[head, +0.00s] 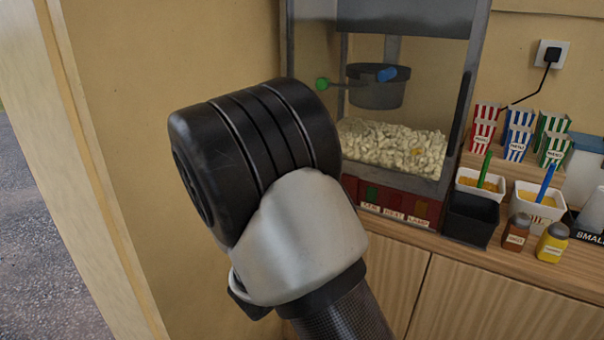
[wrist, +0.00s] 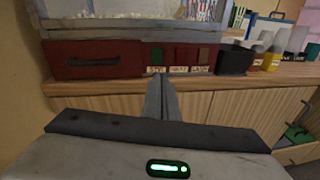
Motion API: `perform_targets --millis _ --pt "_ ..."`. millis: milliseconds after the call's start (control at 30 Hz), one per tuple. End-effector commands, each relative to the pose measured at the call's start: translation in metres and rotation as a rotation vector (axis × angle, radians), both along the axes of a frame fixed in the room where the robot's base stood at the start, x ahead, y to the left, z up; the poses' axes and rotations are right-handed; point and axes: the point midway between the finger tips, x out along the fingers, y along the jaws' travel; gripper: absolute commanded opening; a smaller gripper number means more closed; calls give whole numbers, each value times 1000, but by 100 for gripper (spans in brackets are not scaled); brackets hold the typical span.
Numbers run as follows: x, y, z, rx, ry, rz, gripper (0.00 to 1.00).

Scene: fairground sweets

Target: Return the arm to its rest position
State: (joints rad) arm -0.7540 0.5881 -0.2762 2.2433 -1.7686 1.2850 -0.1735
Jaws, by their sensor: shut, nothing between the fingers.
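My gripper (wrist: 158,82) shows in the wrist view with its fingers together and nothing between them. It points toward the red base (wrist: 95,62) of the popcorn machine, in front of the counter. I cannot tell the exact gap to the counter. In the head view my arm's dark joint and pale link fill the middle, and the gripper is not seen there. The popcorn machine (head: 395,150) stands behind the arm with popcorn inside and a hanging kettle.
The wooden counter (head: 480,262) holds a black bin (head: 470,220), striped popcorn boxes (head: 518,135), two white tubs with scoops, a brown shaker (head: 516,232) and a yellow one (head: 552,242). A wall and post stand at left. A green object (wrist: 298,138) lies low at right.

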Motion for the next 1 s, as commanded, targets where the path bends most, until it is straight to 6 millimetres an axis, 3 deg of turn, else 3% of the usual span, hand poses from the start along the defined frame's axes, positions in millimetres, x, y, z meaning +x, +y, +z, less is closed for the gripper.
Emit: perform_targets --millis 100,200,333,500,600,1000 --pt "-42 -59 22 244 -72 -253 0" --pt "-93 -96 28 496 -147 -488 0" --pt "-155 -112 29 835 -263 -758 0" --pt "-214 -92 34 1286 -441 -1038 0" --pt "-232 -72 41 1510 -535 -1144 0" --pt "-253 -9 90 2125 -795 -1299 0"
